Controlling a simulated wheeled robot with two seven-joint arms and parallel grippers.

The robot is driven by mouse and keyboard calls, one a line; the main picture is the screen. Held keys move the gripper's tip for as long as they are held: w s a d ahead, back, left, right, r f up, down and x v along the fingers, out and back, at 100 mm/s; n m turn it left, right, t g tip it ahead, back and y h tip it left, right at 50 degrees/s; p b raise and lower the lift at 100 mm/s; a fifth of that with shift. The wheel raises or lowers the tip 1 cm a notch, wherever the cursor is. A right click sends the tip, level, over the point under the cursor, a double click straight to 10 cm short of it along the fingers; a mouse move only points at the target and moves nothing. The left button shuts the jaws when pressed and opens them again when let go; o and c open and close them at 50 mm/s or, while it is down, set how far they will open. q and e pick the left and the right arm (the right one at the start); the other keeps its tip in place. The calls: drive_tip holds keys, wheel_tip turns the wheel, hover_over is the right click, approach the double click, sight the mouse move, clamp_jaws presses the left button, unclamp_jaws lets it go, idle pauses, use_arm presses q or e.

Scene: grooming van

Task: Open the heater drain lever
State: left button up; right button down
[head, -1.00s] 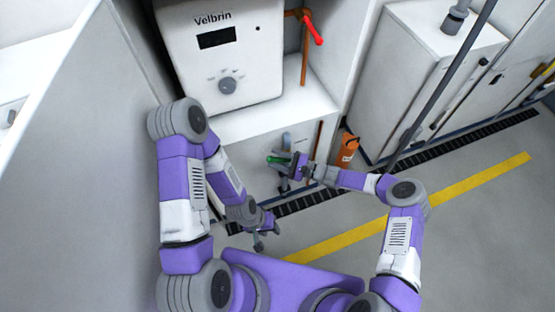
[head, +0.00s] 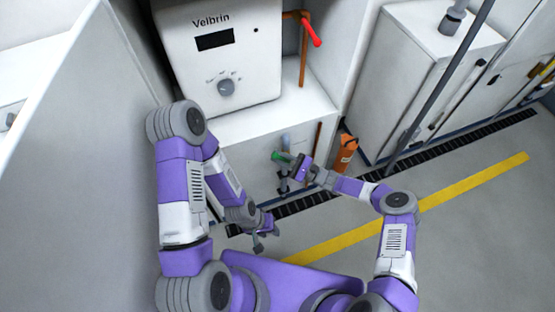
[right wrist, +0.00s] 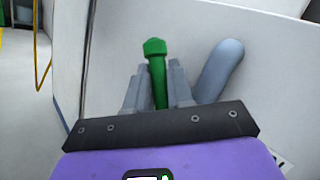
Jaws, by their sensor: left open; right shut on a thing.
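The green drain lever (head: 281,155) is low on the front of the white cabinet below the heater (head: 222,52). In the head view my right gripper (head: 292,164) is at the lever. In the right wrist view the green lever (right wrist: 156,60) stands between the two fingers of my right gripper (right wrist: 157,88), which is shut on it, and its knobbed end sticks out past the fingertips. My left gripper (head: 262,236) is open and empty, low and apart from the lever. The lever's pivot is mostly hidden by my gripper.
A grey pipe (right wrist: 219,70) is right beside my right gripper. A red-handled valve (head: 311,30) on a copper pipe is by the heater. An orange bottle (head: 345,152) stands on the floor right of the cabinet. A grey pole (head: 438,85) crosses at right.

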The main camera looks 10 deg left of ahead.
drive_tip(key=shift+d, duration=0.1)
drive_tip(key=c, duration=1.1)
unclamp_jaws()
drive_tip(key=shift+w+r, duration=0.1)
